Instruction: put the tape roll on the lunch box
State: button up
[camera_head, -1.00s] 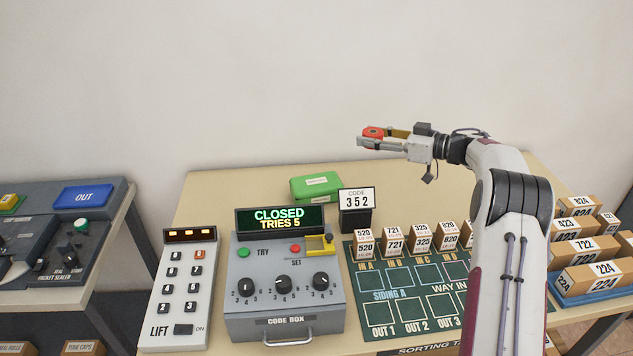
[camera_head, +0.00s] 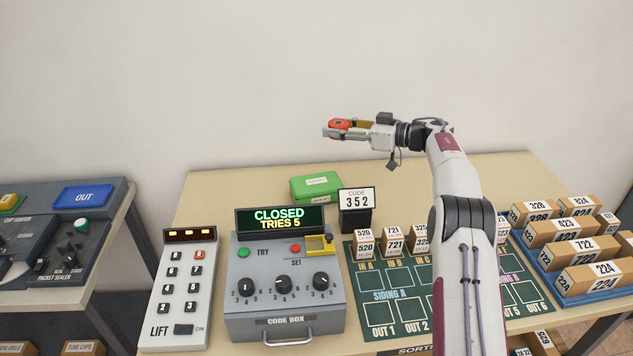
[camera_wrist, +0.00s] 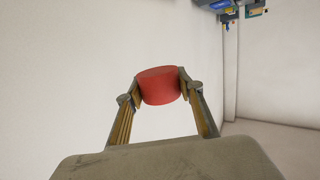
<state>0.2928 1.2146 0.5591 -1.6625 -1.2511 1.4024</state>
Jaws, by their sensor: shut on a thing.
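The tape roll (camera_head: 341,124) is red and is held between the fingertips of my gripper (camera_head: 345,129), high above the table. In the wrist view the red roll (camera_wrist: 159,86) sits between both fingers of my gripper (camera_wrist: 160,88), with only pale wall behind it. The lunch box (camera_head: 316,187) is a green box with a pale label on its front. It stands at the back of the table, behind the code box display, below and slightly left of my gripper. Nothing lies on its top.
The code box (camera_head: 284,290) with its raised display stands in front of the lunch box. A green sorting board (camera_head: 392,283) with several small cartons lies further right. The table's back left (camera_head: 235,190) is bare.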

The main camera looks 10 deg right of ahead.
send_over(336, 180)
jog(key=shift+f, duration=2.5)
jog(key=shift+f, duration=3.15)
jog(key=shift+f, duration=1.85)
jog(key=shift+f, duration=0.1)
jog(key=o, duration=1.1)
